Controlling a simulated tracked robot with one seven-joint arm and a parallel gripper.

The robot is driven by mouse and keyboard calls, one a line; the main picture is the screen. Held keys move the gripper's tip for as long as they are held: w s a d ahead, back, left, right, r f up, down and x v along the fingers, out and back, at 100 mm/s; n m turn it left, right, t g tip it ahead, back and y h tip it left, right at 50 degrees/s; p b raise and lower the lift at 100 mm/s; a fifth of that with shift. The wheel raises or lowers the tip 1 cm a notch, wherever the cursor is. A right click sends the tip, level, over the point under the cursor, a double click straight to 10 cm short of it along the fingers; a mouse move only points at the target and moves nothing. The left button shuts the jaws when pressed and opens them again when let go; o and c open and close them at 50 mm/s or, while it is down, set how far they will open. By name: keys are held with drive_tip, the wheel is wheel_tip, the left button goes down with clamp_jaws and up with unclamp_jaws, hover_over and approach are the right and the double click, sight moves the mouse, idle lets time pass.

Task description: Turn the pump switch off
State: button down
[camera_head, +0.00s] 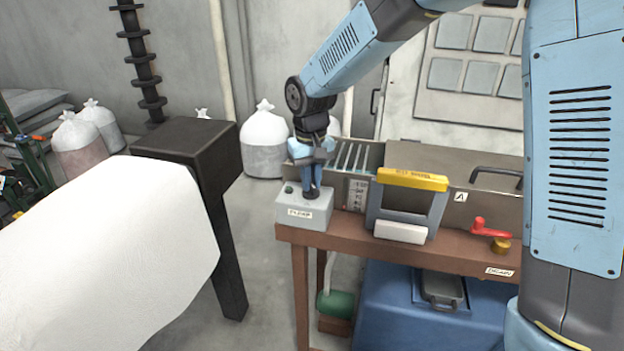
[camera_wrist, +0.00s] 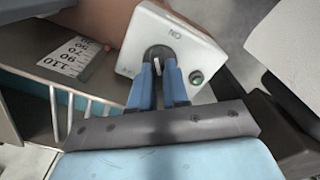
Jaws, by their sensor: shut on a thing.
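The pump switch box (camera_head: 303,213) is a pale grey box with a label on its front, at the left end of the brown bench. In the wrist view its top face (camera_wrist: 190,47) shows "ON" lettering, a green round light (camera_wrist: 196,78) and a dark round switch base. My gripper (camera_head: 311,193) points down onto the box from above. In the wrist view its blue fingers (camera_wrist: 158,68) are shut on the small switch lever (camera_wrist: 157,62) between them. The fingers hide most of the lever, so I cannot tell its position exactly.
A grey tank (camera_head: 470,204) with a slatted rack stands behind the box. A yellow-topped frame (camera_head: 412,180) and a red valve handle (camera_head: 490,229) sit to the right on the bench (camera_head: 440,250). A dark post (camera_head: 226,240) and a white roll (camera_head: 110,240) stand left.

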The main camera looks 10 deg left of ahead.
sight(312, 183)
drive_tip(key=n, duration=0.5)
drive_tip(key=shift+n, duration=0.3)
drive_tip(key=n, duration=0.4)
drive_tip(key=shift+n, duration=0.3)
drive_tip(key=c, duration=1.1)
unclamp_jaws()
drive_tip(key=shift+r, duration=0.15)
wheel_tip(312, 183, up, 13)
drive_tip(key=shift+r, duration=0.2)
drive_tip(key=shift+d, duration=0.1)
